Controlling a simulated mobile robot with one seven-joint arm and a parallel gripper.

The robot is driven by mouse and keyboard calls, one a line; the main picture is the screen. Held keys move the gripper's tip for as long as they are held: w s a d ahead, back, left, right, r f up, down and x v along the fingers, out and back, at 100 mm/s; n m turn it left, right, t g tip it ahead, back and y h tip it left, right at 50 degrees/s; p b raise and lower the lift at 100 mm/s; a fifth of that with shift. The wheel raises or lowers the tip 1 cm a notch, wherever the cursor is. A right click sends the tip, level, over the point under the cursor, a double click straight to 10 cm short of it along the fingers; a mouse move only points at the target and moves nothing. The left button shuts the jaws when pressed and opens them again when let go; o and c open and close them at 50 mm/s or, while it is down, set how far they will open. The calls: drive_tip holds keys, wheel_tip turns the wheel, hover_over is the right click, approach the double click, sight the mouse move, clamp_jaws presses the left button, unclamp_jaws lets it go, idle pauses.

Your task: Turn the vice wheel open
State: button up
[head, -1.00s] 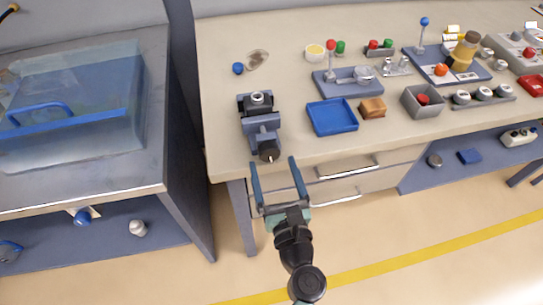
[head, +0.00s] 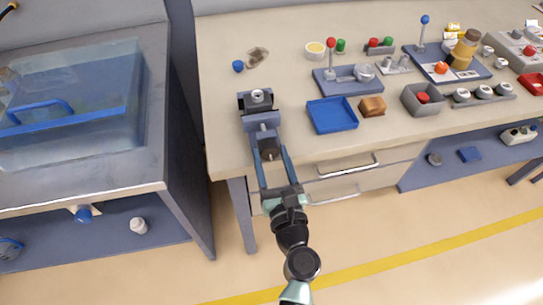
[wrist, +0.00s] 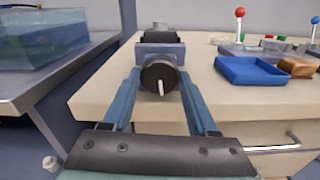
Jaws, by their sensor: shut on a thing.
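The vice (head: 261,121) is a dark blue-grey block at the left front of the bench, with a silver part on top. Its dark round wheel (wrist: 158,74) faces me at the bench's front edge, with a pale pin pointing down on its face. The wheel also shows in the head view (head: 269,154). My gripper (head: 269,152) has its two long blue fingers on either side of the wheel, shut on it. In the wrist view the fingers (wrist: 158,80) reach forward to the left and right of the wheel.
A blue tray (head: 333,116) and a brown block (head: 372,106) lie right of the vice. A blue knob (head: 238,66) is behind it. A drawer handle (head: 348,166) juts out below the bench top. A tank (head: 75,105) stands on the left bench.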

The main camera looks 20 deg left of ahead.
drive_tip(key=shift+c, duration=0.7)
